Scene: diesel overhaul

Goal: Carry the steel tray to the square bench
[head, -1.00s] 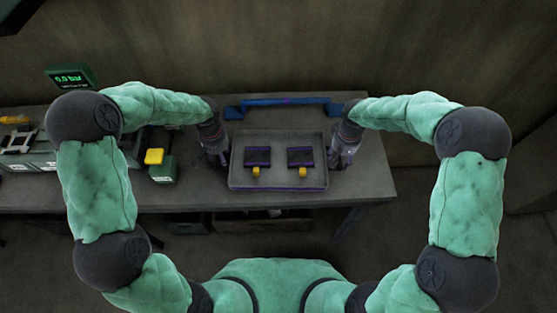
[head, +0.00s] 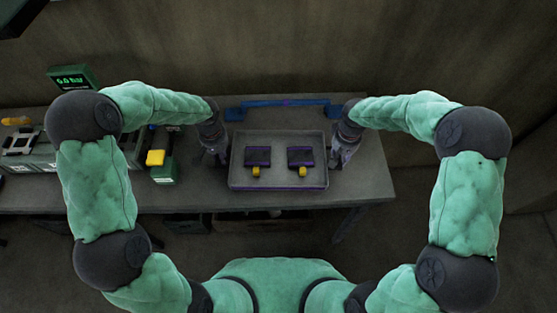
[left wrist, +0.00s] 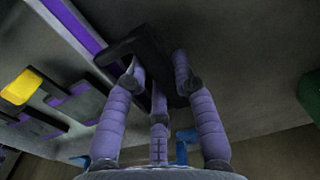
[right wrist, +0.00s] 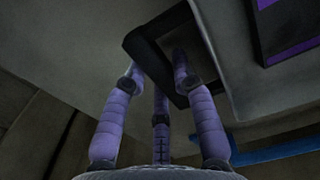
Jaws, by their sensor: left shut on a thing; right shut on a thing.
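The steel tray (head: 278,186) is in the middle of the head view, at the front part of a grey bench, and looks level. Two dark blocks with yellow tabs lie in it. My left gripper (head: 216,158) is at the tray's left side, shut on a black handle (left wrist: 140,48) in the left wrist view. My right gripper (head: 343,157) is at the right side, shut on the other black handle (right wrist: 150,38) in the right wrist view. I cannot tell whether the tray touches the bench top.
The grey bench (head: 372,181) runs along the wall. A blue bar-like fixture (head: 285,102) lies behind the tray. A yellow-topped green box (head: 160,168), a grey case (head: 30,155) and a green pressure display (head: 73,77) stand to the left. Floor is open to the right.

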